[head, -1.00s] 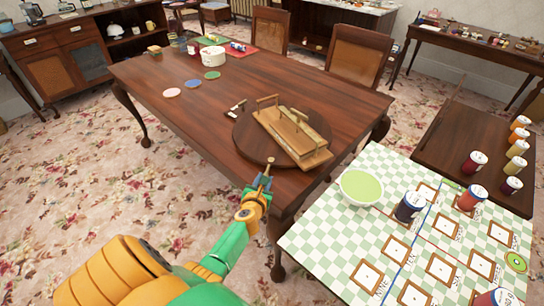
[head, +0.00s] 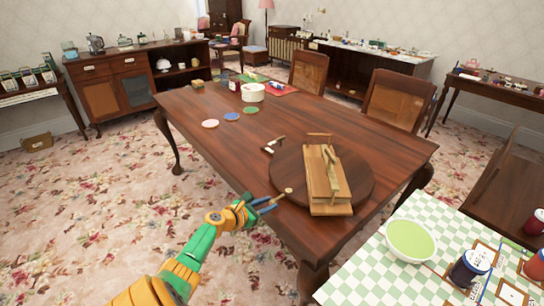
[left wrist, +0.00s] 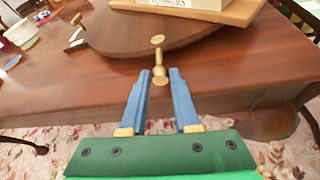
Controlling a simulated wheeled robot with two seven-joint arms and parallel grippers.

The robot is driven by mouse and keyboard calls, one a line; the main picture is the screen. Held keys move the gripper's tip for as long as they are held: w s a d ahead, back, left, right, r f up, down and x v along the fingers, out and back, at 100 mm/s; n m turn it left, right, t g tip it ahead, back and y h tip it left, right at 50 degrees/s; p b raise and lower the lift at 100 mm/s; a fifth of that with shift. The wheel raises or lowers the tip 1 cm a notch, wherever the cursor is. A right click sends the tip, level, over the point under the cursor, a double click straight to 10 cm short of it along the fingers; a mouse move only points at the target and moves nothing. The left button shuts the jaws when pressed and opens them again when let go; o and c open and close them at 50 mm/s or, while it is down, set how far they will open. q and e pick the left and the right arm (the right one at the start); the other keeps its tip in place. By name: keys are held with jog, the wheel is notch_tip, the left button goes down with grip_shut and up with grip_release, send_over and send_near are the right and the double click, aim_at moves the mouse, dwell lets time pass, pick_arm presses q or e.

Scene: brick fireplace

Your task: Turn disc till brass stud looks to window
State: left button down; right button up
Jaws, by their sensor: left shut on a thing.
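The dark round wooden disc (head: 362,187) lies on the near end of the brown table. A flat round brass stud (head: 289,190) shows on its top near the left rim; it also shows in the left wrist view (left wrist: 157,40). My left gripper (head: 268,204) reaches the disc's rim from the lower left. In the left wrist view it is shut on a brass knob (left wrist: 159,66) at the rim, close below the stud. A wooden stand (head: 324,185) with a raised handle sits on the disc. No window is in view. My right gripper is not in view.
A small dark piece with light parts (head: 273,144) lies beside the disc. Coloured round mats (head: 232,116) and a white pot (head: 252,92) are farther back. A checkered table (head: 372,262) with a green bowl (head: 410,239) stands close at right. Chairs line the far side.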

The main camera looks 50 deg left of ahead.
pick_arm(q)
jog(key=shift+a+m+h+b, duration=0.35)
jog(key=shift+a+b, duration=0.2)
jog(key=shift+a, duration=0.2)
jog(key=c, duration=1)
grip_release()
jog(key=shift+c, duration=0.2)
jog(key=o, duration=0.4)
jog(key=shift+w+f, duration=0.1)
jog(key=shift+w, duration=0.05)
jog(key=shift+c, duration=0.2)
jog(key=shift+w+f, duration=0.1)
jog(key=shift+w, duration=0.1)
jog(key=p+v, duration=0.3)
jog(key=v, duration=0.4)
